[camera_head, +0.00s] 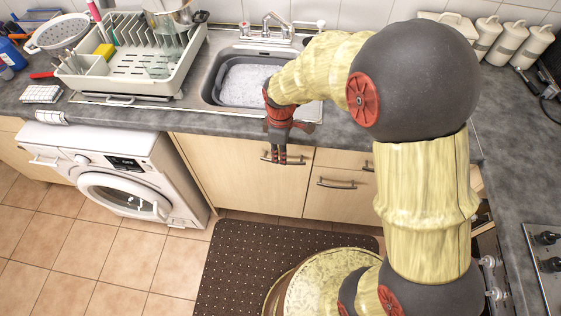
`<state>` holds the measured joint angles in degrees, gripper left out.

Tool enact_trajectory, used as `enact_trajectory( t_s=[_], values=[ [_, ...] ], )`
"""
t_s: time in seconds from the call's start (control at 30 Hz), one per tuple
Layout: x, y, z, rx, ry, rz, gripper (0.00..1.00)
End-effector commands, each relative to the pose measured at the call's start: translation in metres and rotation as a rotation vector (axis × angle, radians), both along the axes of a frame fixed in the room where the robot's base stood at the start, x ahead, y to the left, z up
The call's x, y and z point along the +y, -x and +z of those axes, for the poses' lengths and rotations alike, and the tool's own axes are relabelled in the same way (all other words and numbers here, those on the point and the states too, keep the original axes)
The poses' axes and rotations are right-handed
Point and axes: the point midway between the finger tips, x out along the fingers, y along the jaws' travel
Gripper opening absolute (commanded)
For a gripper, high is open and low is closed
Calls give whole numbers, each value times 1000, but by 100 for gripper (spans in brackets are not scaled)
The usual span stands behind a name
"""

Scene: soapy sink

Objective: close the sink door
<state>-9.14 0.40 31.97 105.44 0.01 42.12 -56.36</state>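The sink door (235,178) is the pale wood cabinet front below the sink, right of the washing machine. It looks flush or nearly flush with the counter front; I cannot tell whether a small gap remains. Its metal handle (300,161) is near its upper right corner. My gripper (279,160) is red and dark, points down over the counter's front edge, and its fingertips overlap the handle in the picture. I cannot tell whether they touch it or how far apart they are. Nothing is seen held.
The sink (245,83) holds soapy water and a grey tub. A dish rack (135,75) stands left of it. The white washing machine (120,175) is left of the door. A drawer and another cabinet front (335,205) are right. A dark mat (235,265) covers the floor.

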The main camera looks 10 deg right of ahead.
Motion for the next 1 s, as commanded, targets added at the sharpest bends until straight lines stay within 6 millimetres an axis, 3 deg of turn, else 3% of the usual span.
enact_trajectory(
  t_s=[0.1, 0.33, 1.0],
  values=[
    [0, -1, 24, -4, -1, 0, 14],
    [0, -1, 49, -2, 0, 0, 14],
    [0, 0, 53, 0, 0, -9, 14]
  ],
)
